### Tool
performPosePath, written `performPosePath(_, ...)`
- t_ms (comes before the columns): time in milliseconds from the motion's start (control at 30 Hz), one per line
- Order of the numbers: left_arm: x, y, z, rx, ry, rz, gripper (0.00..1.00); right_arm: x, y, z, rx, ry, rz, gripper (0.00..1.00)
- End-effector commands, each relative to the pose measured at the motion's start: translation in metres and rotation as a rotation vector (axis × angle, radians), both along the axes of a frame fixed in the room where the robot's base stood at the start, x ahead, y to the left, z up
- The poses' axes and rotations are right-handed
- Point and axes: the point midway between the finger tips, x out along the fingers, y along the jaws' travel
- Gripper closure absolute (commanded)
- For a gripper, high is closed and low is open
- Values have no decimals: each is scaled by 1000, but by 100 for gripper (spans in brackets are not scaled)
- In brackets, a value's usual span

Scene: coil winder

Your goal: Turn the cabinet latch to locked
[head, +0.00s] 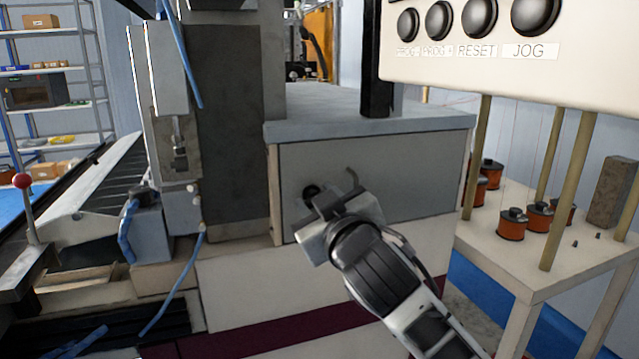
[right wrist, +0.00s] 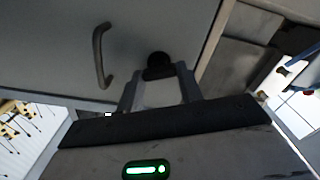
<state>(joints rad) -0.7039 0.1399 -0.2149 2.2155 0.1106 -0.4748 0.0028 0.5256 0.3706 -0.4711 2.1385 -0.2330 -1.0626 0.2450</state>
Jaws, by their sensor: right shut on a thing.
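The cabinet's grey door (head: 400,180) faces me below a grey top. The cabinet latch (head: 311,191) is a small dark round knob near the door's left edge. In the right wrist view the black latch (right wrist: 158,60) shows between the fingertips, close to the door's edge. My right gripper (head: 318,203) is shut on the latch; the fingers (right wrist: 158,77) sit on either side of its dark grip. The gripper hides part of the latch in the head view, and I cannot tell its exact turn angle. My left gripper is not in view.
A bent door handle (head: 353,178) stands out just right of the latch; it also shows in the right wrist view (right wrist: 101,55). A button panel (head: 470,55) hangs at upper right. A table (head: 545,225) with copper-coloured spools stands right. A red-knobbed lever (head: 23,181) is far left.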

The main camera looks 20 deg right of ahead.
Motion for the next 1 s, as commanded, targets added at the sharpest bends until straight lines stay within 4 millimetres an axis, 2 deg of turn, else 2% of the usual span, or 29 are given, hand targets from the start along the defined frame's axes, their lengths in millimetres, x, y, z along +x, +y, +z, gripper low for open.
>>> performPosePath(33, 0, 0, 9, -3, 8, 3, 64, 0, 0, 4, -48, 3, -1, 86)
performPosePath(400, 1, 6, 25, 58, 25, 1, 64, 0, 1, 3, -402, -9, 0, 86)
performPosePath(1000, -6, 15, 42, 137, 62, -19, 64, 0, 2, 0, -941, -29, 0, 86)
